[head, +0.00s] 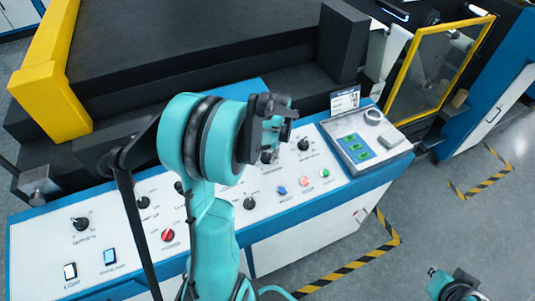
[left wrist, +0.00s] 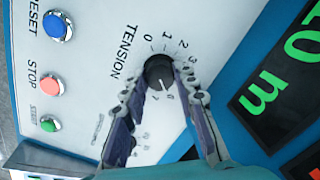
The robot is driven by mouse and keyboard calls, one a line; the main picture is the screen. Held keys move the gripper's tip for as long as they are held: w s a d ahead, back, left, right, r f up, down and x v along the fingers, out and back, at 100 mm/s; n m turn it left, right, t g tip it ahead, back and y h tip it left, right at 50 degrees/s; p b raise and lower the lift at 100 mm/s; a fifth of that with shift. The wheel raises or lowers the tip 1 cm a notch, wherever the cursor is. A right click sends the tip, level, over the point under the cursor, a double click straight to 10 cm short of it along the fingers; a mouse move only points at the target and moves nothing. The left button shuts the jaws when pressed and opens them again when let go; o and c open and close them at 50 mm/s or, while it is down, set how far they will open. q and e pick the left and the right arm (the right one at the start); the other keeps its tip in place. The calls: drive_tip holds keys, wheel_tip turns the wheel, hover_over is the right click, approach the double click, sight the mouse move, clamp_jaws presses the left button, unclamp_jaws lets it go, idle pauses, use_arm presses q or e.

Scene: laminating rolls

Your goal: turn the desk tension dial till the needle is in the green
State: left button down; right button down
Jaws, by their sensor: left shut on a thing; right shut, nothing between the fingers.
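The tension dial (left wrist: 160,72) is a black round knob with a white pointer line, on a white panel marked TENSION and a ring of numbers. In the left wrist view my left gripper (left wrist: 163,82) has its fingers on either side of the knob and is shut on it. In the head view my left gripper (head: 272,138) is low over the control panel, and its body hides part of it. I cannot make out a needle or a green band in either view. My right gripper (head: 456,286) is shut and empty at the lower right, over the floor.
Blue (head: 282,190), red (head: 304,181) and green (head: 324,173) buttons lie in front of the dial area. Other black knobs and a red knob (head: 168,235) are on the panel. A grey instrument box (head: 388,140) stands at the right end. A green-digit display (left wrist: 285,90) borders the dial panel.

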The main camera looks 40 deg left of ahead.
sight(269, 159)
use_arm(q)
drive_tip(key=n, duration=0.5)
drive_tip(key=shift+n+b, duration=0.3)
drive_tip(key=n, duration=0.5)
drive_tip(key=shift+h, duration=0.3)
drive_tip(key=shift+n, duration=0.3)
drive_tip(key=c, duration=1.2)
unclamp_jaws()
drive_tip(key=r, duration=0.8)
drive_tip(key=d+r, duration=0.1)
drive_tip(key=r, duration=0.3)
drive_tip(key=shift+s, duration=0.4)
drive_tip(key=shift+d, duration=0.1)
